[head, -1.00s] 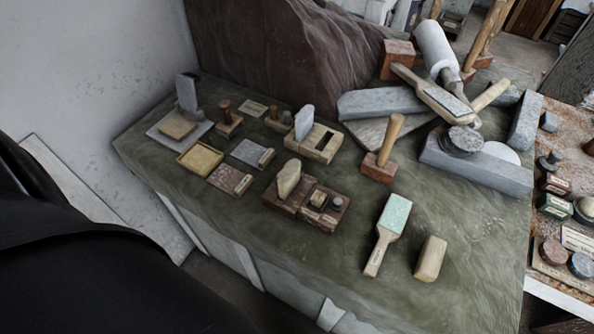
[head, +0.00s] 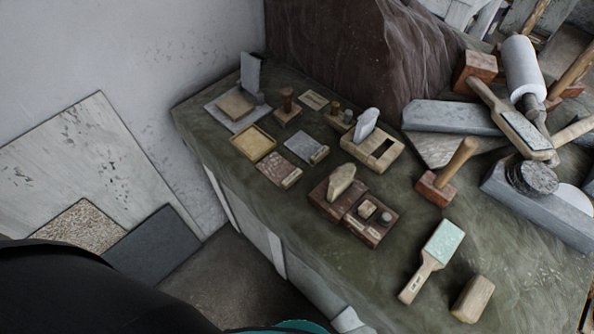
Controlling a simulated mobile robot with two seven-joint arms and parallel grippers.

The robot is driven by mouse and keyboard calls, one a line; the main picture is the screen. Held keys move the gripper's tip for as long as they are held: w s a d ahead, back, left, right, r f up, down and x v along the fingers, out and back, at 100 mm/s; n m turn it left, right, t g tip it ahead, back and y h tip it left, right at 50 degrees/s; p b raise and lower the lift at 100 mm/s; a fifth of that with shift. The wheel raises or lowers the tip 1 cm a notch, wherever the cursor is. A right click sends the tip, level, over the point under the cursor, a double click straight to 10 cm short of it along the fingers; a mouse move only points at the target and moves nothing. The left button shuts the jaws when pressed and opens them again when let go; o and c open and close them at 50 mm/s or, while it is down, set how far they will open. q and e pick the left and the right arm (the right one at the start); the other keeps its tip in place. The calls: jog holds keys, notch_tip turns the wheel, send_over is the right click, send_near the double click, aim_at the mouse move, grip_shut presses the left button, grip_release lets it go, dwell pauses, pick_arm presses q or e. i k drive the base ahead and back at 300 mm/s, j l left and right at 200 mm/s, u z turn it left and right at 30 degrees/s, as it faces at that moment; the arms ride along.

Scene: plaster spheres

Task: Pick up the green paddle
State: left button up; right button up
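The green paddle (head: 434,256) lies flat on the dark green stone-like tabletop, near its front edge. It has a pale green rectangular face and a light wooden handle that points toward the lower left. A wooden block (head: 472,299) lies just to the right of it, apart from it. Neither of my grippers is in the head view. A dark part of my own body fills the lower left corner. Nothing covers the paddle.
Wooden boxes (head: 371,220) stand behind and left of the paddle, with a wooden mallet (head: 446,174) behind it. Grey stone blocks (head: 541,203) and piled tools fill the back right. Small trays (head: 253,143) sit at the far left. Bare tabletop surrounds the paddle.

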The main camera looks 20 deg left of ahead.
aim_at(434, 255)
jog(key=u, duration=0.15)
jog(key=k+l+z, duration=0.1)
jog(key=z, duration=0.9)
